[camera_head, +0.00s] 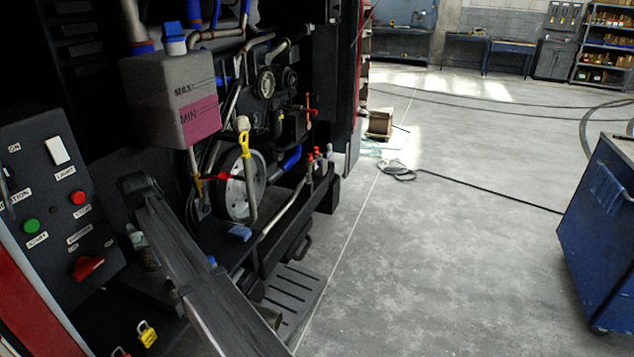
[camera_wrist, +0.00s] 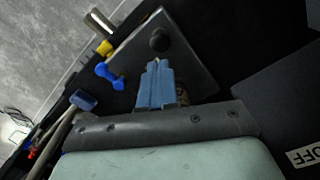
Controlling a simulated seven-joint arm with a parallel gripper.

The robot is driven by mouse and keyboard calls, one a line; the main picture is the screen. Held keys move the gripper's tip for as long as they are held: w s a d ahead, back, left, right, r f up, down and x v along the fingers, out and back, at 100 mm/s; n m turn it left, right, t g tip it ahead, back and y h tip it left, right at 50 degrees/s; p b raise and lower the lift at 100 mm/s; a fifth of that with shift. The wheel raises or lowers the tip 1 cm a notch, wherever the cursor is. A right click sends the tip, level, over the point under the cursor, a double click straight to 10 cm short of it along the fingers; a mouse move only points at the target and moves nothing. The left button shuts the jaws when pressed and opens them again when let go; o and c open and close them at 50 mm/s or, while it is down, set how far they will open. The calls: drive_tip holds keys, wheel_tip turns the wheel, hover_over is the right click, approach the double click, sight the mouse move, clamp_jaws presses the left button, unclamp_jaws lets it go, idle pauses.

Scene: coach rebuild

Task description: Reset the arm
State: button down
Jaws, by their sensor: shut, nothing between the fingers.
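My gripper (camera_wrist: 155,65) shows in the wrist view with its two blue fingers together and nothing between them. Its fingers point towards a dark plate with a round black knob (camera_wrist: 160,40). I cannot tell how far the fingertips are from that plate. In the head view my arm (camera_head: 195,265) crosses the lower left, in front of the open engine bay. I cannot make out the gripper's fingers in that view.
A control panel (camera_head: 62,210) stands left of my arm. A coolant tank (camera_head: 172,100) and engine parts lie behind it. In the wrist view, a blue handle (camera_wrist: 108,75) is left of the fingers. A blue cart (camera_head: 600,235) stands right; the middle floor is mostly clear.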

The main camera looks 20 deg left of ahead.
drive_tip(key=y, duration=0.1)
drive_tip(key=f+t+y, duration=0.1)
drive_tip(key=shift+s+d+n+y, duration=0.15)
drive_tip(key=shift+d+n+y, duration=0.15)
drive_tip(key=shift+d+n, duration=0.1)
drive_tip(key=w+d+f+m+g+h, duration=0.1)
drive_tip(key=w+d+f+m+h, duration=0.1)
drive_tip(key=d+f, duration=1.7)
drive_tip(key=w+d+f+m+h, duration=0.1)
drive_tip(key=w+d+f+m, duration=0.1)
drive_tip(key=d+f, duration=1.65)
drive_tip(key=s+d+f+m+g, duration=0.2)
drive_tip(key=s+d, duration=0.4)
drive_tip(key=d, duration=0.7)
drive_tip(key=s+d+f+m+g, duration=0.2)
drive_tip(key=s+d+f+m, duration=0.2)
drive_tip(key=d, duration=1)
drive_tip(key=s+d+f+m+g, duration=0.2)
drive_tip(key=s+d+f, duration=0.5)
drive_tip(key=d, duration=0.6)
drive_tip(key=s, duration=0.2)
drive_tip(key=shift+s+d+m+g, duration=0.15)
drive_tip(key=shift+s+m+g, duration=0.2)
drive_tip(key=shift+m+g, duration=0.05)
